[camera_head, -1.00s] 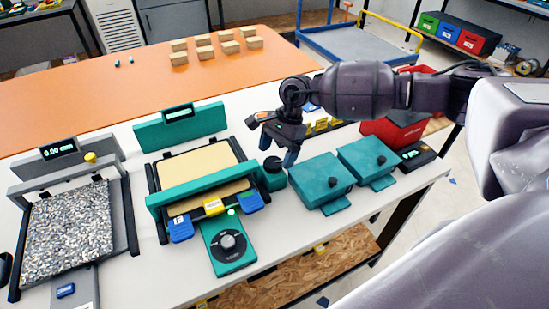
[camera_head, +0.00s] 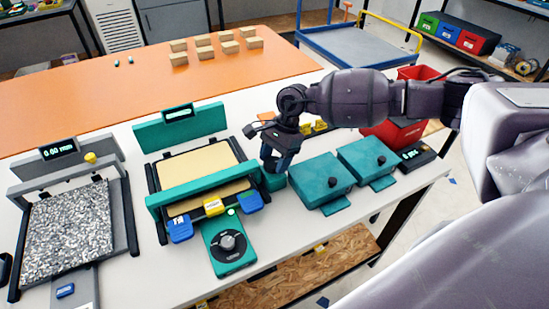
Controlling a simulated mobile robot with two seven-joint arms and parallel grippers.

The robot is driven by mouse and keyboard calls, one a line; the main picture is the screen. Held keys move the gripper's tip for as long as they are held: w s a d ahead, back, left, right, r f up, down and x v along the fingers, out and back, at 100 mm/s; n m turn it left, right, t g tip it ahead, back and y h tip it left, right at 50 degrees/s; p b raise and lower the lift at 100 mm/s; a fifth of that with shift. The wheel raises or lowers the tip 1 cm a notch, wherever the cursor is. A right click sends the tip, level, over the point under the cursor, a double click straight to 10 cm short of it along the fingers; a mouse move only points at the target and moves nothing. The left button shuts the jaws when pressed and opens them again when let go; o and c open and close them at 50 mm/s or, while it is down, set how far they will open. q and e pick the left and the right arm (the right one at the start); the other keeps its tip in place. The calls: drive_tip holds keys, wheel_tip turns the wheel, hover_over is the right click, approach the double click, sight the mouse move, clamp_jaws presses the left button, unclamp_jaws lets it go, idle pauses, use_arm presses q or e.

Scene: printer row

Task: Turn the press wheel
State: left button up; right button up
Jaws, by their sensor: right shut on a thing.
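The teal press (camera_head: 200,180) stands on the white table, with a tan bed, a teal crossbar and an upright panel with a small display behind. A teal housing (camera_head: 274,182) is at its right end. The dark press wheel on top of this housing is mostly hidden by my fingers. My right gripper (camera_head: 276,162) reaches down from the right and is shut on the wheel. How far the wheel is turned cannot be seen. My left gripper is not in view.
A teal dial unit (camera_head: 229,244) lies in front of the press. A grey press (camera_head: 70,228) stands left. A red bin (camera_head: 392,132) is behind the boxes.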

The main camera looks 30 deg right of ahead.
drive_tip(key=shift+r+m+p, duration=0.15)
drive_tip(key=shift+m+p, duration=0.15)
drive_tip(key=shift+m, duration=0.2)
drive_tip(key=shift+s+r+m+t+p, duration=0.1)
drive_tip(key=shift+m+t+p, duration=0.45)
drive_tip(key=shift+m, duration=0.65)
drive_tip(key=shift+m+t+p, duration=0.35)
drive_tip(key=shift+m+p, duration=0.2)
drive_tip(key=shift+m, duration=0.15)
drive_tip(key=shift+f, duration=0.2)
drive_tip(key=o, duration=0.9)
drive_tip(key=shift+o, duration=0.2)
